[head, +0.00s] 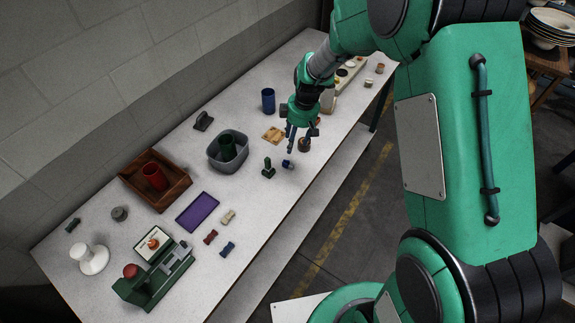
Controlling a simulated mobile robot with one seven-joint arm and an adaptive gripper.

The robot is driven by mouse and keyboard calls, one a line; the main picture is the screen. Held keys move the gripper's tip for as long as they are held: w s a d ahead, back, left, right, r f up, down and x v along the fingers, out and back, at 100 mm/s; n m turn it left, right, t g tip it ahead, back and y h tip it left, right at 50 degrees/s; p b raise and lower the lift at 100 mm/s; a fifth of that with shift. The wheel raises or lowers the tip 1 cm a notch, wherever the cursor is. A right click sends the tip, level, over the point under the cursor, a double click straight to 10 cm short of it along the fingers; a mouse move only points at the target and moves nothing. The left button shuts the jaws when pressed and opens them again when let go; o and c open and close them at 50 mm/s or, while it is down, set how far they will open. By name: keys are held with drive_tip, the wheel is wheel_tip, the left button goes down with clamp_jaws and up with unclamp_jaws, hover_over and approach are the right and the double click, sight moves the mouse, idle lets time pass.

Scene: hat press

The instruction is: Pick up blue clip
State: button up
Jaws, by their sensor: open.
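The blue clip (227,248) is a small dark blue piece lying on the light worktable (110,215), near its front edge at the lower middle of the head view. A dark red clip (210,237) and a beige clip (228,217) lie close by, apart from it. My gripper (299,142) is open with its fingers pointing down, well up and to the right of the blue clip. It is above or near a small blue-and-white object (287,163) and a dark brown round object (304,145). I cannot tell its height above the table.
A purple tray (197,213), a green press (155,282), and a wooden box (180,190) with a red cup lie left of the clips. A grey bin (237,162) holds a green cup. A dark green upright piece (268,168) stands between my gripper and the clips.

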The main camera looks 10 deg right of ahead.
hover_over(289, 162)
drive_tip(key=f, duration=0.8)
drive_tip(key=shift+s+d+b, duration=0.2)
drive_tip(key=shift+d+b, duration=0.2)
drive_tip(key=shift+f, duration=0.1)
drive_tip(key=shift+w+a+f+b, duration=0.1)
drive_tip(key=shift+f+b, duration=0.05)
drive_tip(key=shift+f, duration=0.7)
drive_tip(key=shift+w+a+f+b, duration=0.1)
drive_tip(key=shift+a+f+b, duration=0.05)
drive_tip(key=shift+f, duration=0.7)
drive_tip(key=shift+w+a+f+b, duration=0.1)
drive_tip(key=shift+f+b, duration=0.05)
drive_tip(key=shift+f, duration=0.7)
drive_tip(key=shift+c, duration=0.5)
drive_tip(key=c, duration=1.1)
